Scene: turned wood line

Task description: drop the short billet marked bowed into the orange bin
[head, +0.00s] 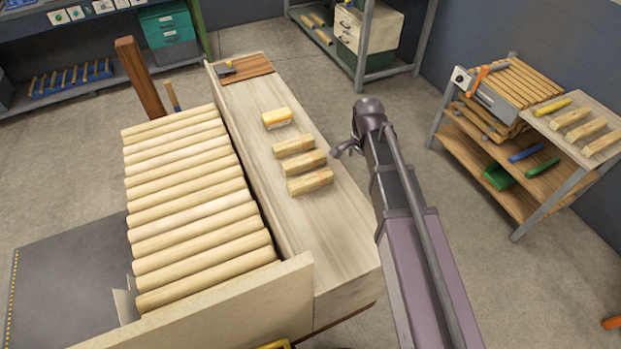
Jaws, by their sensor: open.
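Several short billets lie crosswise on the pale bench top. The farthest billet (276,117) is yellower and sits a little apart, with an orange mark on its side. Three more billets, the upper (293,145), the middle (304,162) and the near one (310,181), lie close together with small reddish marks. I cannot read any mark as bowed. My gripper (341,151) is open and empty, just right of the billets and partly hidden behind my arm. No orange bin is clearly visible; an orange piece (612,322) is cut off at the right edge.
A rack of long round rods (195,215) adjoins the bench (335,240) on the left. A wooden post (139,80) stands behind it. A cart (568,187) with wood pieces and green and blue tools stands right. Floor between bench and cart is clear.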

